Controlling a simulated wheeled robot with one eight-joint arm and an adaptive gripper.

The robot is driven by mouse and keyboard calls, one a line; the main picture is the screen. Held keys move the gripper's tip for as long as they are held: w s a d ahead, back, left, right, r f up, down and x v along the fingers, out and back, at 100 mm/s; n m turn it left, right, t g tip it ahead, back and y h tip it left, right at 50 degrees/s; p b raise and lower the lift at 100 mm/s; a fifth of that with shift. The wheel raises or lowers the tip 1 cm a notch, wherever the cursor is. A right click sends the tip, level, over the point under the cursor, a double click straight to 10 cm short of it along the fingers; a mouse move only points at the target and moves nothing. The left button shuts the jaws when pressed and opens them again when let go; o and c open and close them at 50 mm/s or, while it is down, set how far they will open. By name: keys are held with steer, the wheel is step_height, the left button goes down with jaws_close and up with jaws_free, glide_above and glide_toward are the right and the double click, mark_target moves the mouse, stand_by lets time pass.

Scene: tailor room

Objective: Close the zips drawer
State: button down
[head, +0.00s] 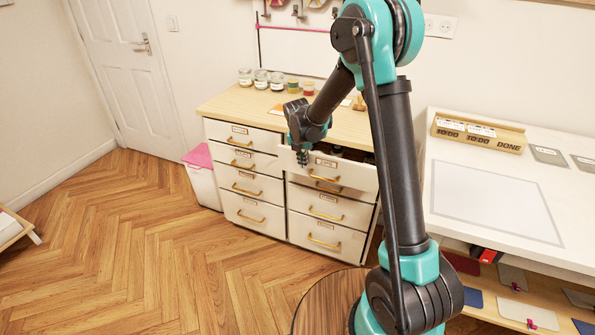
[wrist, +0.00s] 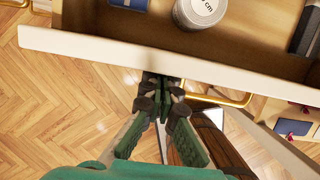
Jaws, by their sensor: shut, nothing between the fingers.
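The top right drawer (head: 350,174) of the white cabinet stands open, pulled out past the fronts below it. Its label is too small to read, so I cannot confirm that it is the zips drawer. In the wrist view its pale front (wrist: 80,45) crosses the picture, with a gold handle (wrist: 238,100) below to the right. My gripper (head: 303,161) is shut and empty at the left part of this drawer's front. In the wrist view its fingertips (wrist: 164,80) are together at the front's outer face, left of the handle; I cannot tell whether they touch.
Inside the drawer lie a round white item marked "cm" (wrist: 200,10) and dark items. The other drawers look shut. Jars (head: 261,79) stand on the wooden cabinet top (head: 225,103). A pink-lidded bin (head: 200,170) is at the left, a white table (head: 450,165) at the right. The floor in front is clear.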

steer(key=w+d, duration=0.1)
steer(key=w, duration=0.1)
steer(key=w+d, duration=0.1)
steer(key=w, duration=0.2)
steer(key=w+d, duration=0.1)
steer(key=w, duration=0.2)
steer(key=shift+w, duration=0.25)
steer(key=shift+w+d+r, duration=0.1)
